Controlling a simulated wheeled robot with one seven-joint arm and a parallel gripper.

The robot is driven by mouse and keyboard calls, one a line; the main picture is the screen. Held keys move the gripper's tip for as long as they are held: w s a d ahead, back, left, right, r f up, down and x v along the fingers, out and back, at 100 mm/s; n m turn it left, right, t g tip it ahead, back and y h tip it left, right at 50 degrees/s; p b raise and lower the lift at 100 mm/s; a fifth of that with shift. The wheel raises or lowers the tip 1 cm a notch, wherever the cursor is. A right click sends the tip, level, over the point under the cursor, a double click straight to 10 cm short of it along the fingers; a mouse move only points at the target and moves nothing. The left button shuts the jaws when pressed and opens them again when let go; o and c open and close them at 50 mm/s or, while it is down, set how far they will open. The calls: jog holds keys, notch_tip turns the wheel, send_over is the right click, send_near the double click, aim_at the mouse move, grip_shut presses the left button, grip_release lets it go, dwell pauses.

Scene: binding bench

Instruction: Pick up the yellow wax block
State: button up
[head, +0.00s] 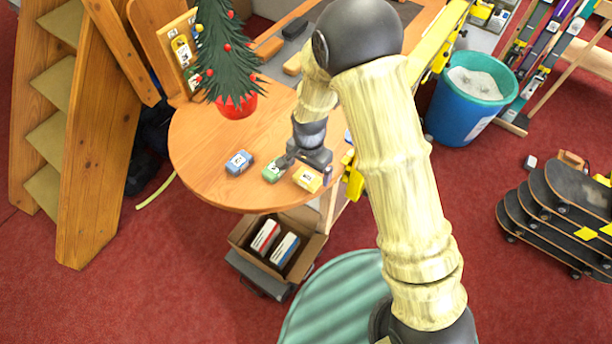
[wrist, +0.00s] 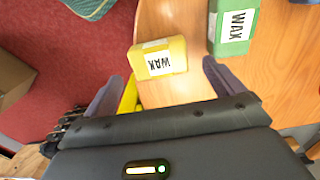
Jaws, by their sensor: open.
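The yellow wax block (head: 308,179) lies near the front edge of the round wooden table. In the wrist view the yellow wax block (wrist: 165,58) shows its WAX label, just ahead of and between the lines of my two fingers. My gripper (head: 305,167) is open and close above it, with a finger to each side. In the wrist view my gripper (wrist: 162,76) is empty. I cannot tell the exact height gap. A green wax block (head: 274,170) lies to the left of the yellow one, close to one finger; it also shows in the wrist view (wrist: 233,27).
A blue block (head: 239,162) lies further left on the round table (head: 200,150). A small decorated tree in a red pot (head: 238,106) stands behind. An open cardboard box (head: 245,238) is below the table's front edge. The table's left front is clear.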

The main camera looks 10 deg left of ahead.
aim_at(308, 175)
jog(key=shift+f+p, duration=0.5)
jog(key=shift+f, duration=1)
jog(key=c, duration=1.2)
notch_tip(308, 175, up, 10)
jog(key=b, duration=0.3)
